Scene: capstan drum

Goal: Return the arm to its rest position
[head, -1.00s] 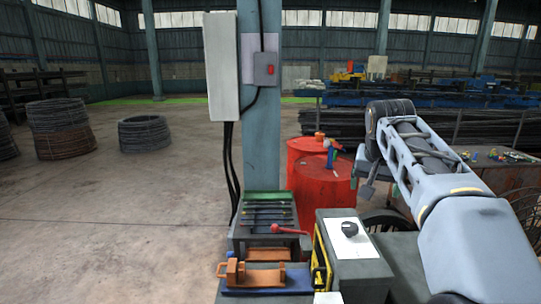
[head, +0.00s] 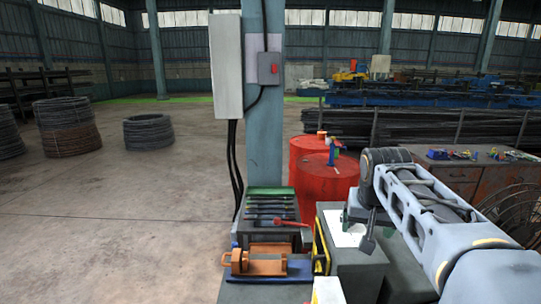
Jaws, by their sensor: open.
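My arm comes in from the lower right in the head view and bends down at its dark wrist. My gripper (head: 357,228) points downward and is open, with no object seen between its fingers. It is over or in front of the grey box (head: 352,275) with a white plate (head: 342,236) on top. The gripper partly covers that plate, and I cannot tell whether they touch.
Left of the box are a tray of dark tools (head: 270,206), a red-handled lever (head: 283,222) and an orange fixture (head: 262,262). Red drums (head: 325,178) stand behind, beside a blue-grey post (head: 264,130). A brown cabinet (head: 480,180) is behind my arm. Open floor lies left.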

